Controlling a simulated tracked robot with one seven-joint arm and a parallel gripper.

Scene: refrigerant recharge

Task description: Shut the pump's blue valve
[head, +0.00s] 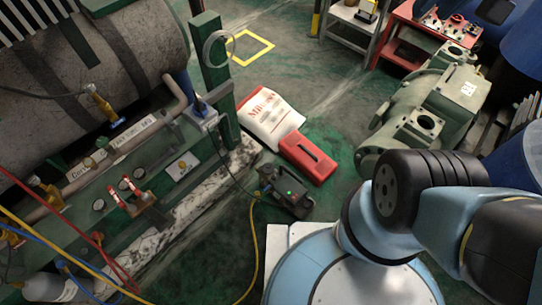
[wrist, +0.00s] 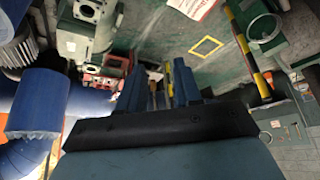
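The pump (head: 285,190) is a small dark unit with a green light. It stands on the floor in the middle of the head view, and a yellow hose (head: 252,250) runs down from its left side. I cannot identify the pump in the wrist view.
A red toolbox (head: 308,158) and a white sack (head: 268,115) stand behind the pump. A green rack with pipes and valves (head: 130,180) fills the left. A green compressor (head: 430,105) stands at the right. Open floor lies beyond the sack.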

